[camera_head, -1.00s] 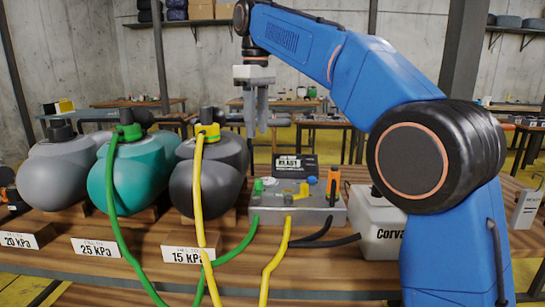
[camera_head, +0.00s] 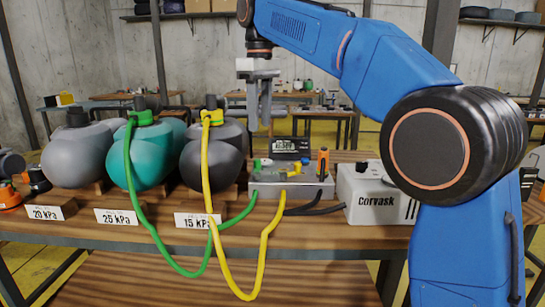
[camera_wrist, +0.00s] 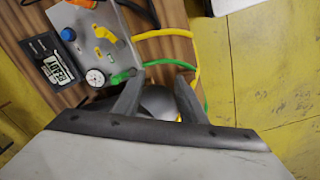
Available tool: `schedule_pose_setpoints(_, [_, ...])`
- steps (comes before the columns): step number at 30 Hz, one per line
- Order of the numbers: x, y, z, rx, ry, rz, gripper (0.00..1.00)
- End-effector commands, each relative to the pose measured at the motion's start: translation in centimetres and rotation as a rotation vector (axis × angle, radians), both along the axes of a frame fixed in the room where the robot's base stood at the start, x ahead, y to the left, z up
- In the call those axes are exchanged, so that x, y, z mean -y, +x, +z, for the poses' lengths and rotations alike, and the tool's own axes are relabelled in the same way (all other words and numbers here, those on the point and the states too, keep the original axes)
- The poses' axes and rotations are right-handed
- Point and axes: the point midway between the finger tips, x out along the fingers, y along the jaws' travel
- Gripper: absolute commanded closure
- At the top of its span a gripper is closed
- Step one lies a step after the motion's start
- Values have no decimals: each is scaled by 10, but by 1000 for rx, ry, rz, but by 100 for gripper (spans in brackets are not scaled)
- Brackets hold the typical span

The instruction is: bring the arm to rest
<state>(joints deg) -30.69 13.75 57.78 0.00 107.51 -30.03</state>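My arm (camera_head: 330,40) is blue and bent over the workbench (camera_head: 230,238), with my gripper (camera_head: 260,122) pointing down in the head view. My gripper is above and behind the left part of the grey control box (camera_head: 312,191) in the picture. In the wrist view my gripper (camera_wrist: 160,80) has its two grey fingers spread apart. Nothing is between them that I can see as held. A dark rounded bag (camera_wrist: 160,100) shows beyond the fingers.
Grey, teal (camera_head: 152,160) and dark (camera_head: 215,158) inflated bodies stand behind pressure labels (camera_head: 198,220). A green hose (camera_head: 170,262) and a yellow hose (camera_head: 263,260) hang over the bench's front edge. A white Corvask box (camera_head: 375,195) stands right. A display (camera_wrist: 58,68) reads READY.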

Motion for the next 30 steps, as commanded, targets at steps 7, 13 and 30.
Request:
schedule_pose_setpoints(7, [29,-10,-3,19,12,-62,62])
schedule_pose_setpoints(13, [63,-24,-10,45,28,-140,62])
schedule_pose_setpoints(30, [207,-128,-91,168,102,-514,62])
